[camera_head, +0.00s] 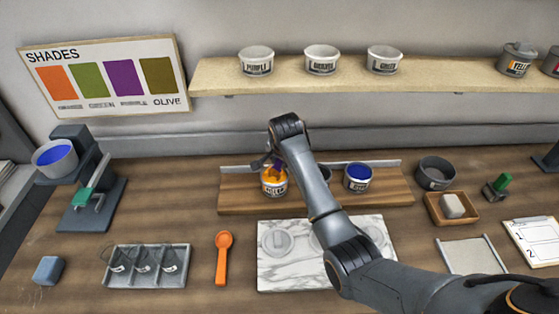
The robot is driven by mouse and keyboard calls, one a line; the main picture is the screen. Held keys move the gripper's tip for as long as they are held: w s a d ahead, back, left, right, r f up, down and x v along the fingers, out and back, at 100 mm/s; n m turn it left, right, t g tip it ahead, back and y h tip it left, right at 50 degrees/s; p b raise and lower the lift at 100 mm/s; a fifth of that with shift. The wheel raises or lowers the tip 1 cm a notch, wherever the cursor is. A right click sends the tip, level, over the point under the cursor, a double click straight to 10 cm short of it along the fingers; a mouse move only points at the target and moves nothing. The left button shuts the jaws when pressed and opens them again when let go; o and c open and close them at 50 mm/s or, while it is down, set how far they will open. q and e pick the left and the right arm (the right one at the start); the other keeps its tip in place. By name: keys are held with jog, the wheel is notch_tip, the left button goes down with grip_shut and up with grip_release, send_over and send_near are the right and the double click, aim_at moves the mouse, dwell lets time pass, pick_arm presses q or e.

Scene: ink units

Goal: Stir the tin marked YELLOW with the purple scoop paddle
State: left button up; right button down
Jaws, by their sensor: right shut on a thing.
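A tin of yellow-orange ink (274,187) stands open on the wooden board at the back of the bench; its label is partly readable and looks like YELLOW. My right gripper (273,162) is above this tin, shut on the purple scoop paddle (279,171). Another tin (517,61) on the shelf at right has a label that starts like YELL. My left gripper is not in view.
A blue-ink tin (358,178) stands on the board (240,202); my right arm partly hides another tin between. A marble slab (285,270) with lids, an orange scoop (222,262) and a compartment tray (147,284) lie in front. A dark bowl (436,174) stands right.

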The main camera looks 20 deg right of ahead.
notch_tip(320, 180, up, 9)
jog(key=shift+f, duration=0.15)
dwell(0.7)
dwell(0.3)
